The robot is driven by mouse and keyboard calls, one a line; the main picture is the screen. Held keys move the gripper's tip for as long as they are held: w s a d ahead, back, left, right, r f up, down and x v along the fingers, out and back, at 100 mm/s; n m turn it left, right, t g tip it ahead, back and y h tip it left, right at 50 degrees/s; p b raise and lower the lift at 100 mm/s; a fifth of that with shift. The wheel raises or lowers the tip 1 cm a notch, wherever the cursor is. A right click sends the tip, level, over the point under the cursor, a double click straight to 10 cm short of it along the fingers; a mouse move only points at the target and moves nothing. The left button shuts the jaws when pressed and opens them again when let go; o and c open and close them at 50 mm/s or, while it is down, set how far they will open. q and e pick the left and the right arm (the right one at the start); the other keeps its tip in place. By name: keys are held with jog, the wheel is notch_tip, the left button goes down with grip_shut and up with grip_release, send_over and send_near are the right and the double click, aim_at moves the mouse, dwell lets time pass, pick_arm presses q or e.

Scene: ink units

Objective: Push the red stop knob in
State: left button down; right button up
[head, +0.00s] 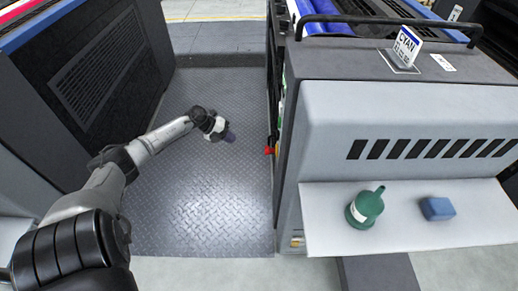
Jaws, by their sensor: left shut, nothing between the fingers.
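The red stop knob (269,151) is small in the head view and juts from the left side of the grey printing unit on the right. My left gripper (231,137) is to the left of the knob, apart from it, with its tip toward the knob. It is shut and empty. How far the gripper is from the knob in depth is hard to tell. My right gripper is not in the view.
The unit's front shelf (330,240) bears a green bottle (364,209) and a blue block (437,208). A CYAN sign (407,45) stands on top by a black rail. Another unit (95,75) stands left. The tread-plate floor (190,215) between is clear.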

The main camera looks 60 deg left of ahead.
aim_at(269, 150)
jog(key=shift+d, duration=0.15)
pick_arm(q)
jog(key=w+d+r+b+x, duration=0.1)
jog(key=r+b+x, duration=0.1)
jog(key=b+x, duration=0.6)
jog(key=x, duration=0.5)
jog(key=shift+w, duration=0.3)
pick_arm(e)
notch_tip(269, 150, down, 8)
